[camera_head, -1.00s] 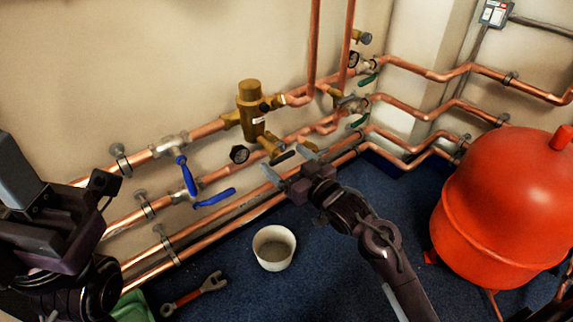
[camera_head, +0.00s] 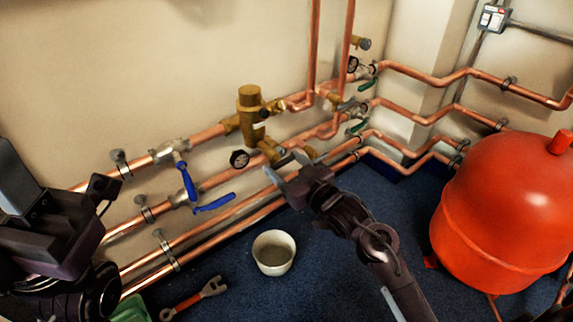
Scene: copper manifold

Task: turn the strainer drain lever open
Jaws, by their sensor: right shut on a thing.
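The brass strainer (camera_head: 250,112) sits on the copper pipe near the middle of the view, with brass drain fittings (camera_head: 272,150) below it. My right gripper (camera_head: 288,167) is at the end of those fittings, its two pale fingers pointing up and left. It is shut on the strainer drain lever, which is mostly hidden between and behind the fingers, so its exact angle cannot be read. My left gripper (camera_head: 103,186) is at the left edge, well away from the strainer; its fingers do not show clearly.
Two blue lever handles (camera_head: 187,181) are on the pipes left of the strainer. A round gauge (camera_head: 239,159) is close to the fittings. A white bucket (camera_head: 274,252) and a wrench (camera_head: 195,297) are on the blue floor. A red tank (camera_head: 505,205) stands at right.

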